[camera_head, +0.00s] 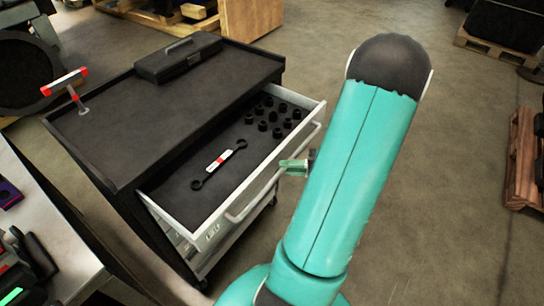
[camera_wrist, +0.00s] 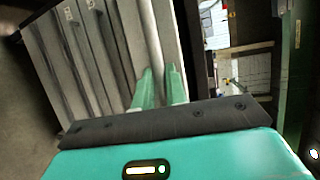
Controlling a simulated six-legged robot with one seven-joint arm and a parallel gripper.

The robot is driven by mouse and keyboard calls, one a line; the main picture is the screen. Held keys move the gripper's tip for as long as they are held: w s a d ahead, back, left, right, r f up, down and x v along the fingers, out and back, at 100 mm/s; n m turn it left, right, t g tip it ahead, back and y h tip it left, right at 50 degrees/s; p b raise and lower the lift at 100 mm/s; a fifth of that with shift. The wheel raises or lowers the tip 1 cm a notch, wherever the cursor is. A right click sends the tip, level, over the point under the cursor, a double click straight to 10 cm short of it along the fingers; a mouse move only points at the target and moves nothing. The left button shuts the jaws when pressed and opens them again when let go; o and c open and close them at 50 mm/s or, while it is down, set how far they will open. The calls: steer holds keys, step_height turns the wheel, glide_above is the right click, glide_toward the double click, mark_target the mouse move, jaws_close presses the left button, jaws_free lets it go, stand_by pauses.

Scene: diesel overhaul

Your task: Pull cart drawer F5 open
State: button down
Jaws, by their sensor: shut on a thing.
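The black cart (camera_head: 130,115) has its top drawer (camera_head: 207,222) pulled well out. The drawer has white walls, a dark lining and a light bar handle (camera_head: 258,200) along its front. My gripper (camera_head: 294,167) is at the handle's middle-right part. In the wrist view, my gripper's (camera_wrist: 160,80) two green fingers are shut on the light bar (camera_wrist: 153,35), one on each side. I cannot read any drawer label, so I cannot tell whether this is F5. My arm hides part of the floor beside the drawer.
In the drawer lie a wrench with a red-and-white grip (camera_head: 220,161) and several black sockets (camera_head: 272,116). A black case (camera_head: 178,58) and a red-ended tool (camera_head: 66,83) are on the cart top. A pale bench (camera_head: 52,210) stands at left. Floor at right is mostly clear.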

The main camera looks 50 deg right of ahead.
steer(key=shift+s, duration=1.6)
steer(key=c, duration=1.4)
jaws_free()
steer(key=shift+c, duration=0.2)
steer(key=v, duration=1.3)
steer(key=shift+s+d+r, duration=0.2)
steer(key=shift+s, duration=0.15)
